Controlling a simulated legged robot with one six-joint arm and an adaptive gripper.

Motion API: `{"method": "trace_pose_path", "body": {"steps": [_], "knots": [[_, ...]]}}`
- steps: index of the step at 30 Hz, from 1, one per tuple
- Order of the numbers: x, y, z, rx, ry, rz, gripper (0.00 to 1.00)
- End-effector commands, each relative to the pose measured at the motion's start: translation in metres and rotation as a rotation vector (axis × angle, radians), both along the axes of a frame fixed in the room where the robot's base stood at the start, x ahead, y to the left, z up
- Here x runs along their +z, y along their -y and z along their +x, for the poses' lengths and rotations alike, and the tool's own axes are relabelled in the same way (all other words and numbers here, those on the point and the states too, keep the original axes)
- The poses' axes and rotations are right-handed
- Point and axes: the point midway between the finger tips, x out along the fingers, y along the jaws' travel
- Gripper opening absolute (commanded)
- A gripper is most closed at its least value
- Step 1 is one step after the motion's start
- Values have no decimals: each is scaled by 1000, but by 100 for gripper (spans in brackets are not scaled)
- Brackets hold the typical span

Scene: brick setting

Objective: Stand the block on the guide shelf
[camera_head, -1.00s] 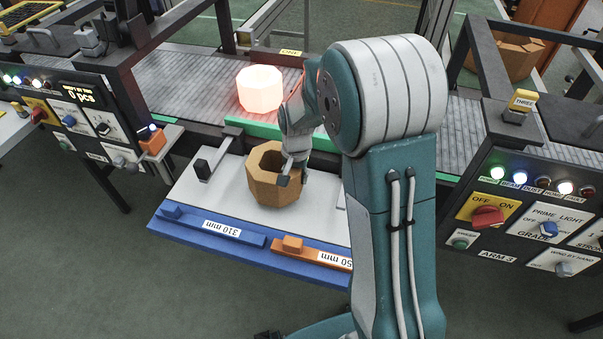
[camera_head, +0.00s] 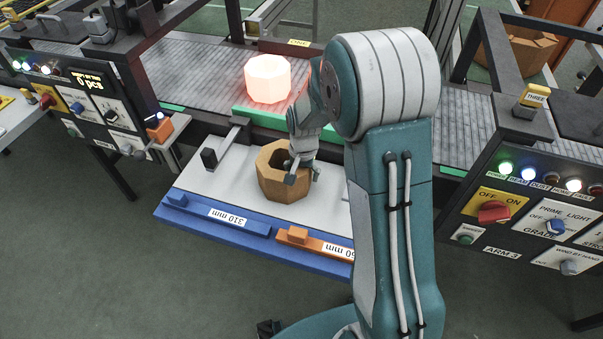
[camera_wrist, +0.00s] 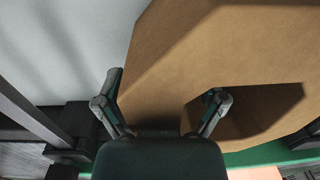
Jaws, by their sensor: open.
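The block (camera_head: 274,181) is a brown octagonal ring with a hollow middle. It is at the white guide shelf (camera_head: 225,190), its opening facing up; its underside is hidden. My gripper (camera_head: 303,174) is open at the block's right side. In the wrist view the block (camera_wrist: 220,60) fills the upper right. There the fingers of my gripper (camera_wrist: 165,105) lie either side of the block's wall, one outside the edge and one at the opening. Finger contact cannot be told.
A blue guide bar (camera_head: 222,217) marked 310 mm and an orange bar (camera_head: 315,244) line the shelf's front. A glowing block (camera_head: 267,78) sits on the conveyor (camera_head: 190,75) behind. Control panels (camera_head: 535,215) stand at both sides. A small black stop (camera_head: 209,158) is left of the block.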

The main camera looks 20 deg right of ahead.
Motion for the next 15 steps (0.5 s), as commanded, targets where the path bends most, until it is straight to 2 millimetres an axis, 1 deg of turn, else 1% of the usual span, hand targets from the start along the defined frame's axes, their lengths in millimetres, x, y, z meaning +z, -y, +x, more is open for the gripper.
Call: {"method": "trace_pose_path", "body": {"steps": [2,5,15], "knots": [[7,0,1,0,4,0,90],[22,1,1,0,6,0,90],[91,3,-1,0,5,-1,90]]}}
